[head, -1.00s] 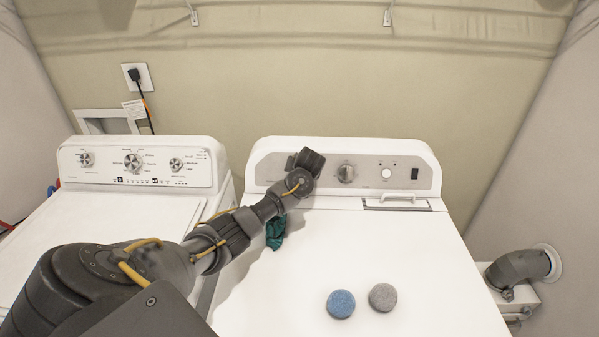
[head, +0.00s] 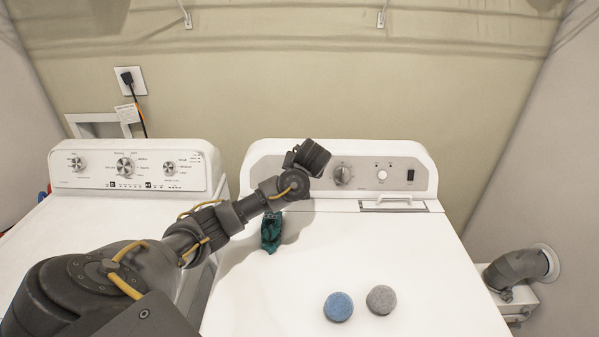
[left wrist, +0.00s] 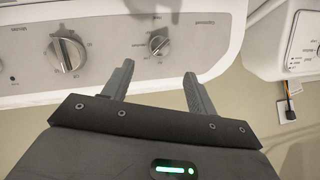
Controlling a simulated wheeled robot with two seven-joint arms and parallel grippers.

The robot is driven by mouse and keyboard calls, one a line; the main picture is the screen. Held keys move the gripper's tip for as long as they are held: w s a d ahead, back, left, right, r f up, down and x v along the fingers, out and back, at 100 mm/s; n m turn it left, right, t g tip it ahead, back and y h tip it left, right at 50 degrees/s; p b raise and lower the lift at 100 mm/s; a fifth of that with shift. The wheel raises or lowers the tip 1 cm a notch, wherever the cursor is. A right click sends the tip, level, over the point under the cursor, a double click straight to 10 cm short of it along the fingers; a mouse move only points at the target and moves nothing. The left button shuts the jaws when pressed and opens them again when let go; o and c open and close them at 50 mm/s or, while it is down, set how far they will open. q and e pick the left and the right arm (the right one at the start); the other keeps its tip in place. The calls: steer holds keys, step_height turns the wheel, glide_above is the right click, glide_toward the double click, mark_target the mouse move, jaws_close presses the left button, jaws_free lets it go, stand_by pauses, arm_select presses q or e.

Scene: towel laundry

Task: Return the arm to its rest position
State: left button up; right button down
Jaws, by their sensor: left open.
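My left arm (head: 200,230) reaches from the lower left across the gap between the two machines. Its dark end (head: 308,157) is in front of the right machine's control panel (head: 270,172); the fingertips cannot be made out in the head view. In the left wrist view my left gripper (left wrist: 157,82) is open, with nothing between its fingers. That view shows a control panel (left wrist: 110,60) with knobs behind the fingers. My right gripper is in neither view.
A blue puck (head: 338,307) and a grey puck (head: 381,300) sit near the front. The left machine (head: 60,220) has a clear top. A pipe (head: 520,268) is at the right.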

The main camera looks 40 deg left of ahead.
arm_select(q)
steer(key=shift+s+d+r, duration=0.35)
steer(key=shift+d+r, duration=0.05)
steer(key=shift+r, duration=0.05)
stand_by(0.3)
